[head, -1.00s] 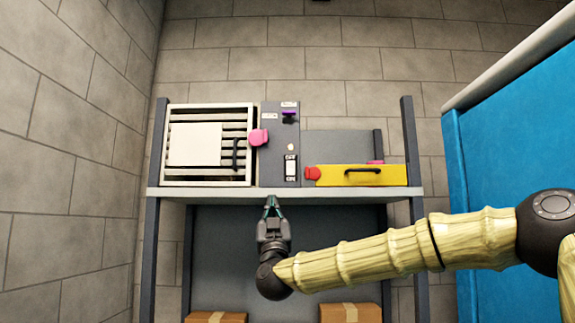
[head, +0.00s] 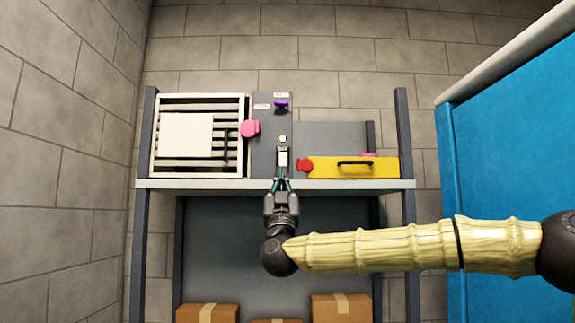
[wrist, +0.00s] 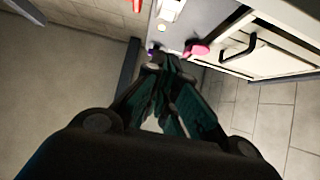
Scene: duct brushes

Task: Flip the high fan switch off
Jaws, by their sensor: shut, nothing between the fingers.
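The grey control panel (head: 263,135) stands on the shelf between the white slatted vent and the yellow box. A white rocker switch (head: 283,158) is low on its right side, in a dark plate. A small whitish-blue square, perhaps a lamp (head: 282,138), is above it. A purple lever or knob (head: 281,104) is near the panel's top, beside small labels I cannot read. My gripper (head: 282,180) is shut and empty, pointing up at the shelf edge just below the rocker. Contact cannot be told. In the wrist view its dark green fingers (wrist: 158,62) point toward the panel.
The vent (head: 230,105) with a pink knob (head: 250,128) is left of the panel. The yellow box (head: 325,168), with a black handle and red knob (head: 304,165), is right. The shelf edge (head: 220,184) runs below. Boxes (head: 340,306) sit lower. A blue structure (head: 500,160) stands right.

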